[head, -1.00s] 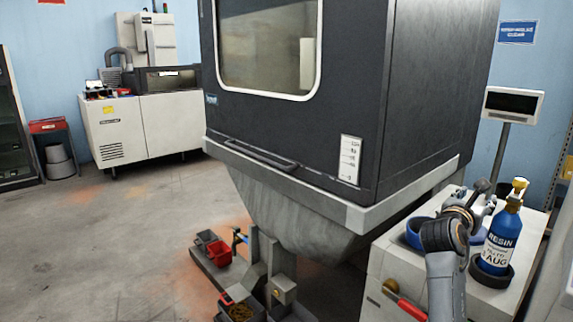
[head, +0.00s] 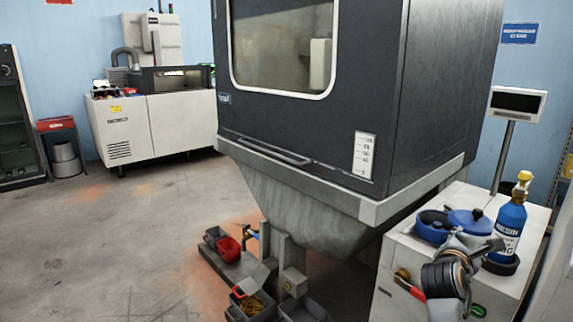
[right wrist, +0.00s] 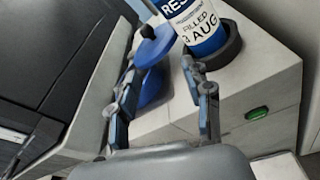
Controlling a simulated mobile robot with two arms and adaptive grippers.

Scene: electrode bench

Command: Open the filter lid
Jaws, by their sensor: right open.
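A blue round lid (head: 470,220) with a dark knob shows on the white cabinet at the right. It sits beside and partly over a blue bowl-shaped filter body (head: 431,230) with a dark interior; I cannot tell whether they are joined. In the right wrist view the lid (right wrist: 158,45) is ahead, with blue body (right wrist: 152,90) below it. My right gripper (head: 477,246) is just in front of the lid and body, lower in the picture. Its fingers are spread in the wrist view (right wrist: 165,88), with nothing held. My left gripper is not in view.
A blue resin bottle (head: 510,226) with a yellow cap stands in a dark ring right of the lid, close to my right gripper. A red-handled valve (head: 410,289) is on the cabinet (head: 385,268) front. The big dark machine (head: 300,130) rises at left.

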